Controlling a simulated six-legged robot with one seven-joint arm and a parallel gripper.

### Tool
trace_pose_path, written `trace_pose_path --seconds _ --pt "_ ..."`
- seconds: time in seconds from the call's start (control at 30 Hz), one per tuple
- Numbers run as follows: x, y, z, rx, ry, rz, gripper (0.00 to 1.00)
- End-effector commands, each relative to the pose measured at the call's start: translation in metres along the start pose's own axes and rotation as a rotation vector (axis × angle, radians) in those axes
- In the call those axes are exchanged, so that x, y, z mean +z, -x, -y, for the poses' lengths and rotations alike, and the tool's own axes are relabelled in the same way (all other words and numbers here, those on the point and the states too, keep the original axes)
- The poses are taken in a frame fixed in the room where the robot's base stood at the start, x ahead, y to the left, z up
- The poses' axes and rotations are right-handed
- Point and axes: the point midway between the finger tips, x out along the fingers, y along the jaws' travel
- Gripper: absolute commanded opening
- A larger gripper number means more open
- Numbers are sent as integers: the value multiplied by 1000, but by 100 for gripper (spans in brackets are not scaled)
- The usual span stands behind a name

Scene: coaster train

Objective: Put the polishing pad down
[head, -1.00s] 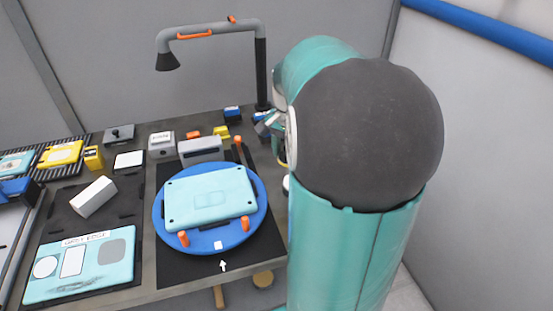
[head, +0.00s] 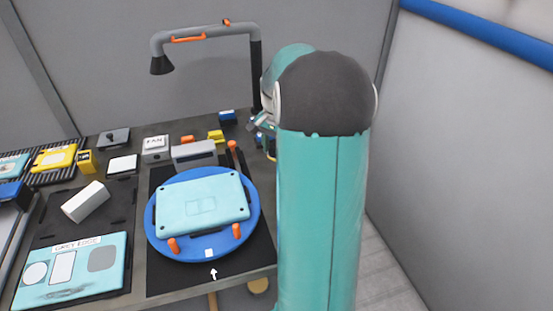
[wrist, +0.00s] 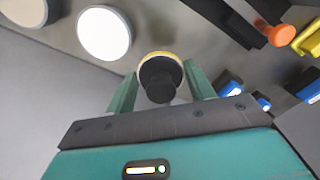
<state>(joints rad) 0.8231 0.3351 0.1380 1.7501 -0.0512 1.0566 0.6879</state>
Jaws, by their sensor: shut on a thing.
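The polishing pad (wrist: 160,57) shows in the wrist view as a round pad with a yellowish rim and a black knob. My gripper (wrist: 160,85) is shut on the knob, with one green finger on each side. The pad is beyond the knob, on the side away from my wrist; whether it touches the surface I cannot tell. In the head view my gripper is at the table's right back edge, mostly hidden by my arm, and the pad is not clearly visible there.
Two pale discs, one nearer (wrist: 103,33), lie beside the pad in the wrist view. Blue blocks (wrist: 230,88) and an orange peg (wrist: 280,35) are to the right. A blue turntable (head: 163,240) carries a light-blue panel (head: 180,205). A grey lamp (head: 195,35) arches behind.

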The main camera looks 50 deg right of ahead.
Motion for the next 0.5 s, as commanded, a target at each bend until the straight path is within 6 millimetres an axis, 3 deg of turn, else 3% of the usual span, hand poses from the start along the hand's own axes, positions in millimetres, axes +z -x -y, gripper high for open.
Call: trace_pose_path --seconds 0.13,0.5 --pt "-19 -28 11 2 1 4 32" --pt "-35 -62 20 3 4 5 32"
